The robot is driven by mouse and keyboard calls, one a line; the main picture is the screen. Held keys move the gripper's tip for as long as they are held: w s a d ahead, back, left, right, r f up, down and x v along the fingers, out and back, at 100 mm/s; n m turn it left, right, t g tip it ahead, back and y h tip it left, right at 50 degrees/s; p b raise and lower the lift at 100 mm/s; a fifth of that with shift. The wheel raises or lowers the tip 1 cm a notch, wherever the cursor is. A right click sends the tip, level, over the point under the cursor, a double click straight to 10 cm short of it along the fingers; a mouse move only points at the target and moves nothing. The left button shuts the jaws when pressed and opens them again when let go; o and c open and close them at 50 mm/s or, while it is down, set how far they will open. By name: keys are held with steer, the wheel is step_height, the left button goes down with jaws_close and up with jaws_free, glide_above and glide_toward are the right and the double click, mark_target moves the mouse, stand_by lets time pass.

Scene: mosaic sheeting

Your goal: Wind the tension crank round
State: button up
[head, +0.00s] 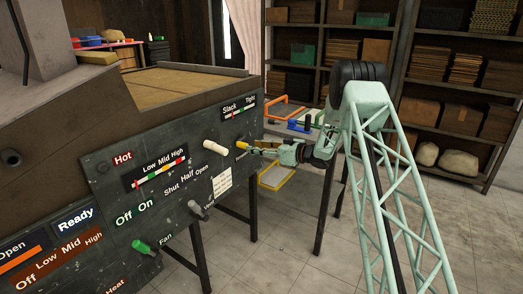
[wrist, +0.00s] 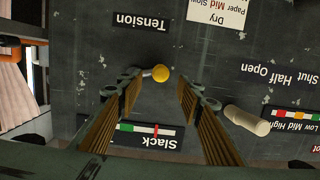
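The tension crank's yellow knob (wrist: 160,73) sits on a short metal arm beside the Tension label (wrist: 142,22), which is upside down in the wrist view. My gripper (wrist: 160,84) is open, with ribbed fingers either side of the knob in that view; I see no contact.
A cream handle (head: 215,147) sticks out of the panel beside my gripper; it also shows in the wrist view (wrist: 247,120). A grey lever (head: 198,209) and green Fan knob (head: 142,247) are lower. A table with coloured tools (head: 300,125) stands behind, near shelves.

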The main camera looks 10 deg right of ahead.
mark_target(245, 145)
steer(key=shift+b+x, duration=0.55)
steer(key=shift+x, duration=2.65)
steer(key=c, duration=0.9)
